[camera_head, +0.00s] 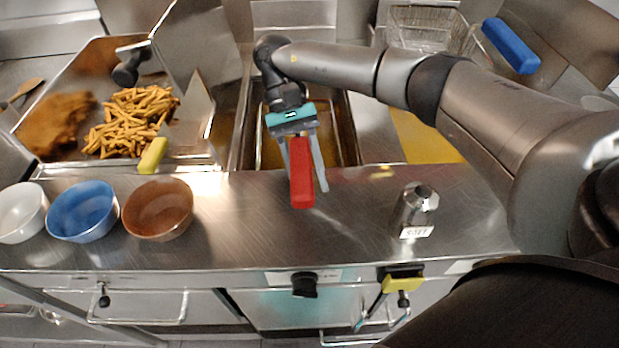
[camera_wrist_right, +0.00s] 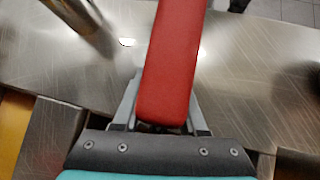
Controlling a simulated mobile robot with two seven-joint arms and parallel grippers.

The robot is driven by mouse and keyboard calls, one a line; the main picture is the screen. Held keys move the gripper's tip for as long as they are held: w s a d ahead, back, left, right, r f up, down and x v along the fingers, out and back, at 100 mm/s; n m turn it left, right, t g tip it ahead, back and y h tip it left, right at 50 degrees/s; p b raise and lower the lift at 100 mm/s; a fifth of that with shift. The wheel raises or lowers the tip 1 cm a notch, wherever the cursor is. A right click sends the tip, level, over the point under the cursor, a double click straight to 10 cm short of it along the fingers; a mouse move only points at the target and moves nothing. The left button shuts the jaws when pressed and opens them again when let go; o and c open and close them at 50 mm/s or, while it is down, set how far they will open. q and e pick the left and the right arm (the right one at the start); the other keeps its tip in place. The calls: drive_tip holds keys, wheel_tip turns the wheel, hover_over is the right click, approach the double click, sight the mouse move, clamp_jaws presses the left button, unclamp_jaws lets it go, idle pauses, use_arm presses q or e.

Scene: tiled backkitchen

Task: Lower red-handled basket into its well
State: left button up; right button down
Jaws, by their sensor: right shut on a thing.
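My right gripper (camera_head: 304,178) is shut on the red handle (camera_head: 301,190), which points toward the counter's front edge. The red handle also fills the middle of the right wrist view (camera_wrist_right: 172,65), between the two grey fingers. The basket's wire part cannot be made out; my gripper and wrist cover that area. Behind and below the gripper is a fryer well (camera_head: 348,130) with brownish contents and a metal rim. Whether the basket touches the well cannot be told. My left gripper is not in view.
A blue-handled (camera_head: 510,45) wire basket (camera_head: 425,30) stands at the back right. A salt shaker (camera_head: 416,207) stands on the counter right of the handle. White (camera_head: 22,212), blue (camera_head: 82,210) and brown (camera_head: 157,209) bowls stand left. A fries tray (camera_head: 65,85) lies behind them.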

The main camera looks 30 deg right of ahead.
sight(296, 136)
drive_tip(key=shift+s+f, duration=0.25)
drive_tip(key=shift+f, duration=0.95)
drive_tip(key=c, duration=0.6)
unclamp_jaws()
drive_tip(key=shift+o, duration=0.8)
drive_tip(key=shift+r, duration=0.1)
drive_tip(key=shift+o, duration=0.3)
drive_tip(key=v, duration=0.3)
drive_tip(key=p+v, duration=0.1)
drive_tip(key=v, duration=0.2)
drive_tip(key=p+v, duration=0.1)
drive_tip(key=v, duration=0.2)
drive_tip(key=shift+s+r, duration=0.25)
drive_tip(key=shift+r, duration=0.3)
drive_tip(key=shift+r, duration=0.1)
